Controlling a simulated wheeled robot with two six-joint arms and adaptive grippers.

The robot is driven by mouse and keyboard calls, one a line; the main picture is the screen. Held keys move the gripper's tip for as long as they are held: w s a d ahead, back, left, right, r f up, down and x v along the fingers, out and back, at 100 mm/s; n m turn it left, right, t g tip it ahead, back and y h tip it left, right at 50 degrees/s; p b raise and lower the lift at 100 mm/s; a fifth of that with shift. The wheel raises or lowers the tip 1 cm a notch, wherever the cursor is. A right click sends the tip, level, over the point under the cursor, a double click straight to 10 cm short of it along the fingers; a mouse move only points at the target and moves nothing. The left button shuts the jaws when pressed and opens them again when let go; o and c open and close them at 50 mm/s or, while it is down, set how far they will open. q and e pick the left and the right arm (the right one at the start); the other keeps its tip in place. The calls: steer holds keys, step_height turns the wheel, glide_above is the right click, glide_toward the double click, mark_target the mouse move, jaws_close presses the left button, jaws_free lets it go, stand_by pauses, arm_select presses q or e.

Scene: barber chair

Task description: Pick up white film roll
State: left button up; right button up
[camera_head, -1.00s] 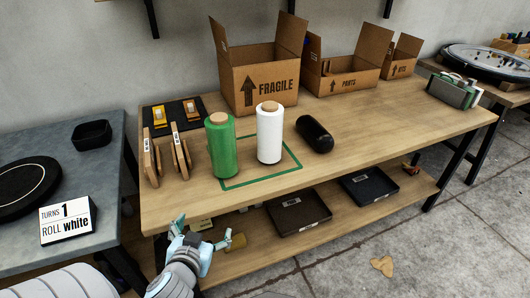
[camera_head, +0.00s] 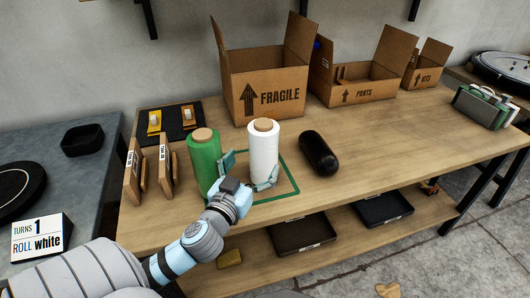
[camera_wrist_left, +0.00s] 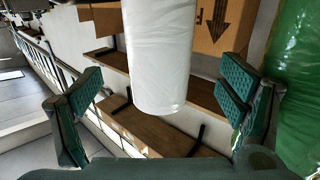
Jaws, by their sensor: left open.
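The white film roll (camera_head: 264,148) stands upright inside the green square outline on the wooden table. My left gripper (camera_head: 250,172) is open at the roll, with one finger between the white and green rolls and the other at the white roll's right front. In the left wrist view, the white roll (camera_wrist_left: 158,60) lies between the open fingers, with a gap visible on both sides. The green film roll (camera_head: 204,160) stands just left of the gripper and shows at the right edge of the left wrist view (camera_wrist_left: 292,95). My right gripper is not in view.
A black rounded object (camera_head: 319,153) lies right of the rolls. The FRAGILE box (camera_head: 265,92) stands behind them, with the PARTS box (camera_head: 362,88) farther right. Wooden clamp-like pieces (camera_head: 150,172) stand left of the green roll. A sign (camera_head: 38,238) reads "TURNS 1, ROLL white".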

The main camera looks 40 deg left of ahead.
mark_target(264, 148)
arm_select(q)
steer(key=x, duration=0.7)
steer(key=shift+w+f, duration=0.1)
steer(key=shift+w, duration=0.1)
steer(key=c, duration=1.7)
